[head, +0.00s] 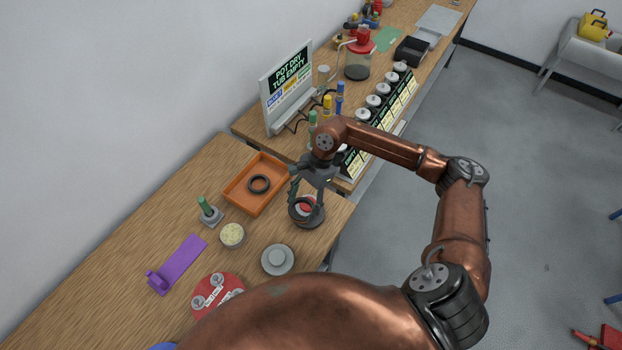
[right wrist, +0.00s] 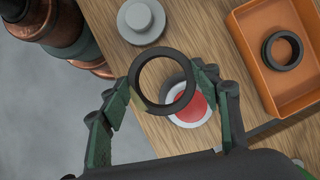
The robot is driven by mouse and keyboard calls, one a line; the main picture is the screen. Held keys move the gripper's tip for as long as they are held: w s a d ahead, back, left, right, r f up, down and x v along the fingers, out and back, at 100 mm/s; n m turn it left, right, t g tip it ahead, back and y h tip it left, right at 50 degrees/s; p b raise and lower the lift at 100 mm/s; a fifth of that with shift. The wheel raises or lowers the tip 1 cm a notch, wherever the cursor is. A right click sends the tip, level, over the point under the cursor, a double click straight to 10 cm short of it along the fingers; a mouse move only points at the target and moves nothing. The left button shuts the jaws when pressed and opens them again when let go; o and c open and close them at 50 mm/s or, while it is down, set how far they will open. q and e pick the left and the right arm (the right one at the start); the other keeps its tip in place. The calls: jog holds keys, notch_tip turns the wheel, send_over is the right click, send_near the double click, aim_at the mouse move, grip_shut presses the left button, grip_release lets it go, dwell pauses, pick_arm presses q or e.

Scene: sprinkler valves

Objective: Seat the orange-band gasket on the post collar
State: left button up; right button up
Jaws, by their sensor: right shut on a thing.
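My right gripper (head: 307,194) points down at the table's right edge, shut on a dark ring gasket; the gasket (right wrist: 161,53) spans the fingertips in the right wrist view. I cannot clearly make out an orange band on it. Below it in that view is a round white-rimmed part with a red top (right wrist: 195,106), partly hidden by the ring; I cannot tell whether they touch. A grey disc with a raised round hub (head: 277,257) stands apart, nearer me; it also shows in the right wrist view (right wrist: 141,17). I cannot tell which is the post collar. My left gripper is out of view.
An orange tray (head: 236,201) holds another dark ring (head: 259,177). Nearby are a green-topped post (head: 206,207), a cream-filled cup (head: 232,235), a purple holder (head: 178,264) and a red round plate (head: 218,292). A sign (head: 287,85) and a labelled valve row (head: 381,112) stand beyond.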

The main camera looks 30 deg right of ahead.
jog(key=w+d+r+m+t+h+p, duration=0.1)
jog(key=w+d+r+m+t+p, duration=0.2)
jog(key=m, duration=1)
jog(key=shift+w+d+r+m+t+h+p, duration=0.35)
jog(key=shift+w+d+t, duration=0.3)
jog(key=shift+t, duration=0.35)
jog(key=shift+s+f, duration=0.1)
jog(key=b, duration=0.8)
send_over(309, 196)
jog(key=s+a, duration=0.1)
jog(key=s, duration=0.2)
notch_tip(309, 196, down, 8)
jog(key=shift+w+a+r, duration=0.15)
jog(key=shift+r, duration=0.05)
jog(key=shift+b, duration=0.3)
jog(key=shift+f+b, duration=0.9)
jog(key=shift+f, duration=0.3)
